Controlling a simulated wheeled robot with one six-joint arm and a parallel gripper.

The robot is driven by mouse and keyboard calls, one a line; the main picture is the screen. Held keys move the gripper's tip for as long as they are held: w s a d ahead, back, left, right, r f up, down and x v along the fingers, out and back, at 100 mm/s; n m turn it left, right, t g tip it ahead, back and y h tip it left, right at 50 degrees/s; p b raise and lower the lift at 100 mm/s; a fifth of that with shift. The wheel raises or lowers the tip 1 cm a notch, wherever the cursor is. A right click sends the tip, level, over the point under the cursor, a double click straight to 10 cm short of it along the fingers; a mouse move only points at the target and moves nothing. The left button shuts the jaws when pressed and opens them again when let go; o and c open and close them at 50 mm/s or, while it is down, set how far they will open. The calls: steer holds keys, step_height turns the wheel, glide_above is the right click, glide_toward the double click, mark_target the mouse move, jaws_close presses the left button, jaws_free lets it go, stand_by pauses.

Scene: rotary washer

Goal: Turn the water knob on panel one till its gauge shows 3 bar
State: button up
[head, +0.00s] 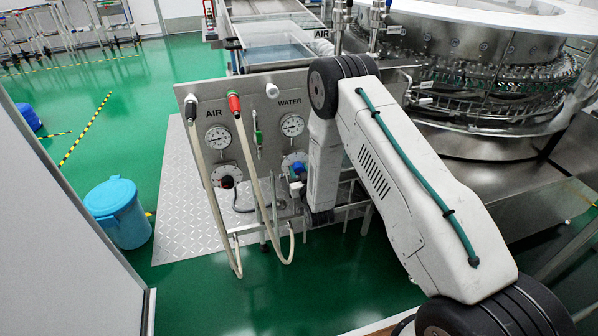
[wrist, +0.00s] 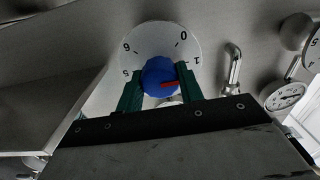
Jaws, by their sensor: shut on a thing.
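The panel (head: 200,100) carries an AIR side and a WATER side. The blue water knob (head: 298,168) sits low on the WATER side, below the round water gauge (head: 292,125); the gauge's needle is too small to read. In the wrist view the blue knob (wrist: 158,72) has a red pointer at its lower right, past the 1 on the white dial (wrist: 150,38). My gripper (wrist: 160,82) has its green fingers closed on both sides of the knob. In the head view my arm hides most of the gripper.
Pale hoses (head: 205,170) hang in front of the panel. A blue bin (head: 118,212) stands left on the green floor. The rotary washer (head: 490,80) is behind right.

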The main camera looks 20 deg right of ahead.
steer(key=m, duration=1.3)
steer(key=shift+m, duration=2.5)
steer(key=shift+d, duration=0.1)
steer(key=o, duration=1)
